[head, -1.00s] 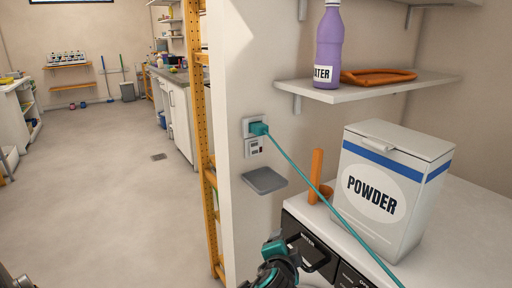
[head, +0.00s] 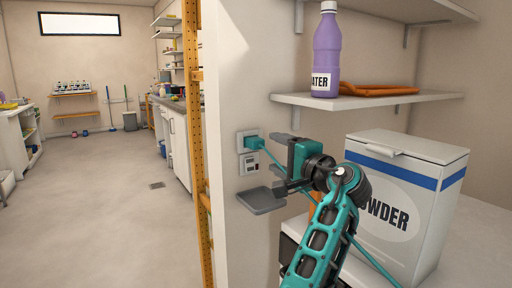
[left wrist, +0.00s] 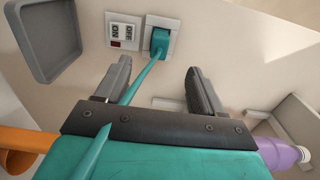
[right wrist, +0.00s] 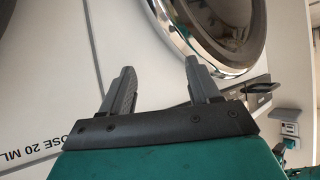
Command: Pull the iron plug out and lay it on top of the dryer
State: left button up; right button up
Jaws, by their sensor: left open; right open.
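The teal iron plug (head: 252,140) sits in the upper wall socket (head: 244,143), its teal cord running down right. My left gripper (head: 272,163) is open, a little right of the plug in the head view. The dryer top (head: 472,252) is white, partly hidden by my arm and the powder box. My right gripper (right wrist: 160,70) is open and empty, before white appliance fronts with round doors.
A powder box (head: 405,205) stands on the dryer. A grey wall ledge (head: 262,200) lies below the socket. A shelf (head: 375,98) above holds a purple bottle (head: 327,52) and an orange object (head: 378,88). A switch plate (head: 248,163) sits under the socket.

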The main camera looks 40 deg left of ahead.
aim_at(259, 145)
pick_arm(q)
jog(key=shift+a, duration=0.15)
jog(key=x, duration=0.7)
jog(key=shift+x, duration=0.9)
jog(key=shift+p, duration=0.75)
dwell(0.4)
grip_shut()
dwell(0.6)
